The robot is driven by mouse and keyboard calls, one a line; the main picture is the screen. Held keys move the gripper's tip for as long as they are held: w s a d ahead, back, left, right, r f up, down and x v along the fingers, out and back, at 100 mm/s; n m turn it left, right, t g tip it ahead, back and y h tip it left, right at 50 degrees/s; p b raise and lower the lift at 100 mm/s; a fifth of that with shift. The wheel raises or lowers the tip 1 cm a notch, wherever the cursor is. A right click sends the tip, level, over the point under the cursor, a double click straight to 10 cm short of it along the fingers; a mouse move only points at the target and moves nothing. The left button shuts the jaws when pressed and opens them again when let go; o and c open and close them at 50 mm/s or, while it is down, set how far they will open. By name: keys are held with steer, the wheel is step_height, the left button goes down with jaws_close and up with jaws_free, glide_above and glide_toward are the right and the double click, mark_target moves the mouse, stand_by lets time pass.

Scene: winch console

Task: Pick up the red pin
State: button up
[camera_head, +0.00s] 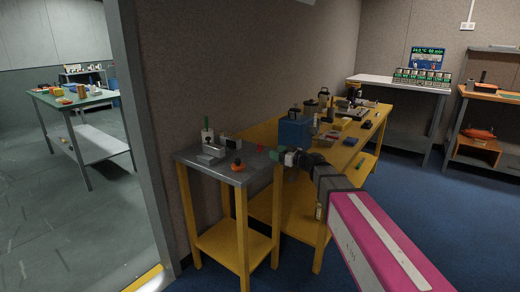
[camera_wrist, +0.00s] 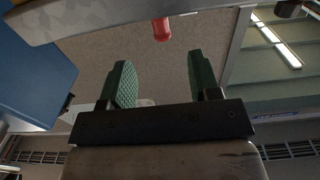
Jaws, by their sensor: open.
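The red pin (camera_head: 261,148) stands small near the back right of the grey-topped stand in the head view. In the wrist view the red pin (camera_wrist: 161,29) shows at the top middle, beyond the fingertips and roughly in line with the gap between them. My gripper (camera_head: 283,157) is at the right edge of the stand, just right of the pin. In the wrist view my gripper (camera_wrist: 160,72) has its two green pads apart with nothing between them.
The grey stand top (camera_head: 222,171) also carries an orange-and-black knob (camera_head: 238,166) and a grey block device (camera_head: 212,151). A blue box (camera_head: 295,132) stands close behind my gripper on the long yellow bench, among many small items. A doorway is at left.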

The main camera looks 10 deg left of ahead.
mark_target(260, 151)
steer(key=x, duration=0.9)
steer(key=shift+w+a+r, duration=0.1)
steer(key=shift+a, duration=0.3)
jaws_close()
steer(key=shift+d+r, duration=0.1)
steer(key=shift+d, duration=0.05)
